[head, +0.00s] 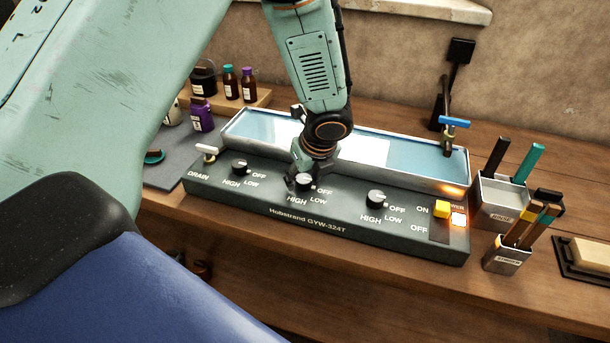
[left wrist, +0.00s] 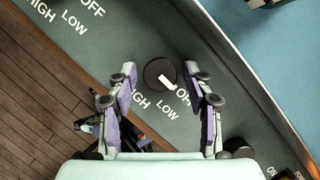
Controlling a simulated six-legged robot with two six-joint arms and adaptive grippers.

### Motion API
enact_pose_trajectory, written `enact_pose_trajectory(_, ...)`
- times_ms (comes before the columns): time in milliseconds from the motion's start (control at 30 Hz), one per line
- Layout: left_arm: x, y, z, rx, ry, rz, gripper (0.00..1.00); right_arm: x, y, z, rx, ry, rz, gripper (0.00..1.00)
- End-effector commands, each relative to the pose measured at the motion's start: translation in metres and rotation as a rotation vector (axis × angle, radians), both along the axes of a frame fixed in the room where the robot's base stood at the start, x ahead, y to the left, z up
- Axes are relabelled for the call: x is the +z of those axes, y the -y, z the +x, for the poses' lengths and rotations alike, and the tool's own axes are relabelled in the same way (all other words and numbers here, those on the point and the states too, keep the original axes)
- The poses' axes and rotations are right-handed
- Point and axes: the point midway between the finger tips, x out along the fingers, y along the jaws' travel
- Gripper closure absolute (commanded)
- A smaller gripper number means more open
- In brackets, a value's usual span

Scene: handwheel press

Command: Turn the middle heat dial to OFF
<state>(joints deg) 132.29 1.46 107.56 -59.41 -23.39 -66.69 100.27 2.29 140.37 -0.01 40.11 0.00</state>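The middle heat dial (head: 306,182) is a round black knob on the sloped dark panel (head: 400,236), with HIGH, LOW and OFF printed beside it. My left gripper (head: 300,180) reaches down to it from behind and partly hides it. In the left wrist view the dial (left wrist: 159,73) lies between and slightly beyond the open fingertips (left wrist: 163,76), with a visible gap on both sides. Its white mark sits on the side facing the OFF word; exact alignment is hard to tell. My right gripper is not in view.
The left dial (head: 240,167) and right dial (head: 376,197) flank it. A yellow power switch (head: 442,209) and lit lamp (head: 459,219) sit at the panel's right end. A long water tray (head: 440,178) lies behind, and tool holders (head: 503,213) stand at right.

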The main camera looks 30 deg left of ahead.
Motion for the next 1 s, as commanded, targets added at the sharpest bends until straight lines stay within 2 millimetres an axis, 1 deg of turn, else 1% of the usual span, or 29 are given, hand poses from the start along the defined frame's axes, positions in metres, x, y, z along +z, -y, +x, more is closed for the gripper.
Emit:
enact_pose_trajectory(300,0.001,0.000,0.000,-0.001,0.000,0.000,0.43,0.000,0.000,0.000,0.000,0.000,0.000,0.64)
enact_pose_trajectory(433,0.008,0.003,-0.001,-0.001,0.003,0.001,0.43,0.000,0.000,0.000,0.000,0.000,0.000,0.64)
enact_pose_trajectory(567,0.026,0.009,-0.004,-0.002,0.005,0.002,0.43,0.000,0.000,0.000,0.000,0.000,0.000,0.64)
enact_pose_trajectory(800,0.065,0.023,-0.012,0.000,0.005,0.002,0.43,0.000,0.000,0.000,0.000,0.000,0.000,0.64)
enact_pose_trajectory(1000,0.092,0.033,-0.019,-0.001,0.003,0.002,0.43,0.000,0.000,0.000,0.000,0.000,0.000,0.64)
